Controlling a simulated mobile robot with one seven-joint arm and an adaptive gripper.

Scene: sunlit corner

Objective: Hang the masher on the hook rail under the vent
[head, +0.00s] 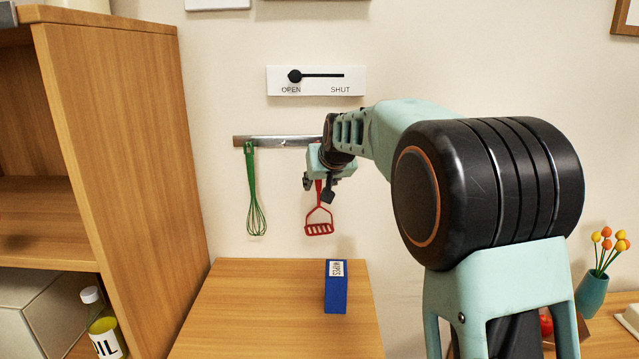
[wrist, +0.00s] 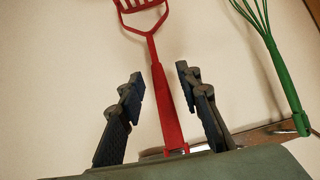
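The red masher (head: 319,226) hangs head down against the wall, below the right part of the metal hook rail (head: 270,140). My gripper (head: 319,187) is at its handle. In the wrist view my gripper (wrist: 160,78) is open, one finger on each side of the red masher (wrist: 158,85), with gaps to the handle on both sides. The handle's end reaches the rail (wrist: 262,137), but my gripper and arm hide the hook there, so I cannot see how it is held.
A green whisk (head: 254,190) hangs on the rail's left end. Above is a white plate (head: 316,81) with a black slider at OPEN. A blue box (head: 336,287) stands on the wooden cabinet (head: 240,310) below. A tall wooden shelf (head: 120,150) stands at left.

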